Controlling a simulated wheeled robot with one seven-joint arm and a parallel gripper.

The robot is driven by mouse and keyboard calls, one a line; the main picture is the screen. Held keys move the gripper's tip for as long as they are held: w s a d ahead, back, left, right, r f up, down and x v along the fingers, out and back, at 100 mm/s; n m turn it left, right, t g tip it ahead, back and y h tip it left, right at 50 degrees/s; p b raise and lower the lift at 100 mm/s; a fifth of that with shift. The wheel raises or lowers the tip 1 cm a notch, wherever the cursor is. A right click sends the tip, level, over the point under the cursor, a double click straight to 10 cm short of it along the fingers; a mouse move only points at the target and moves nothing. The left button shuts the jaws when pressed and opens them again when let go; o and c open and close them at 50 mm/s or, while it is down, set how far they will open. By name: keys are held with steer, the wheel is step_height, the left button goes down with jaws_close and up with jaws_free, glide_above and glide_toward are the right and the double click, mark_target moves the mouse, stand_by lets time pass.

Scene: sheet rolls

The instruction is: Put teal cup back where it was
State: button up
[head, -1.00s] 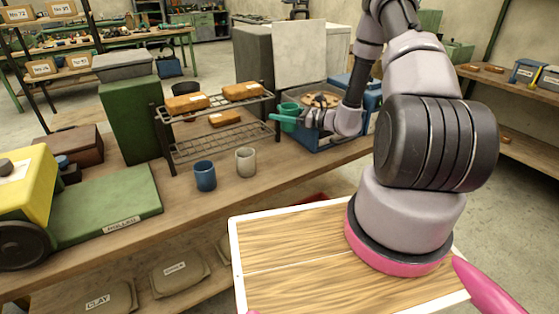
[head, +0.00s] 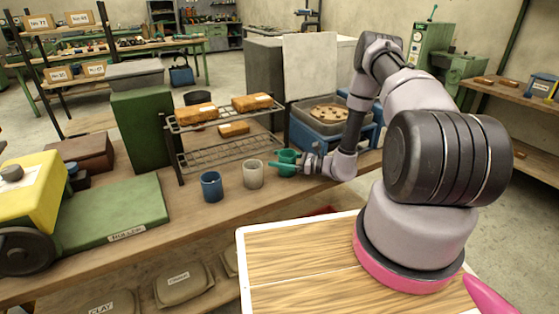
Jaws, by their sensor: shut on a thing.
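The teal cup (head: 287,158) is at the right end of a row of cups on the workbench, in the head view. My gripper (head: 290,168) is shut on it from the right, with one teal-coloured finger across its front. The cup looks upright. I cannot tell whether its base touches the bench, as the gripper hides its lower part. A grey-beige cup (head: 253,175) stands just left of it, and a blue cup (head: 212,187) stands further left.
A wire rack (head: 220,152) with several orange-brown packs stands behind the cups. A blue crate (head: 325,137) with a grey tray stands behind my forearm. A green board (head: 110,210) lies at the left. The bench (head: 205,222) in front of the cups is clear.

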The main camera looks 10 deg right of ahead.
steer(key=shift+f, duration=0.15)
steer(key=o, duration=1.2)
steer(key=shift+o, duration=0.2)
steer(key=shift+d, duration=0.1)
steer(key=v, duration=1.2)
steer(key=s+a+r+n+g+h, duration=0.2)
steer(key=r+n+g, duration=0.15)
steer(key=r, duration=0.55)
steer(key=s+a+r+n+g+h, duration=0.1)
steer(key=s+a+r+n+g, duration=0.15)
steer(key=r+n, duration=0.4)
steer(key=s+a+r+n+g+h, duration=0.1)
steer(key=r+n+g+h, duration=0.15)
steer(key=r, duration=0.85)
steer(key=s+d+r+n+t+h, duration=0.2)
steer(key=s+r+n+t+h, duration=0.4)
steer(key=s+r, duration=1.2)
step_height(320, 180, up, 2)
steer(key=shift+d+r+t+h, duration=0.2)
steer(key=shift+t+h, duration=0.55)
steer(key=shift+h, duration=0.5)
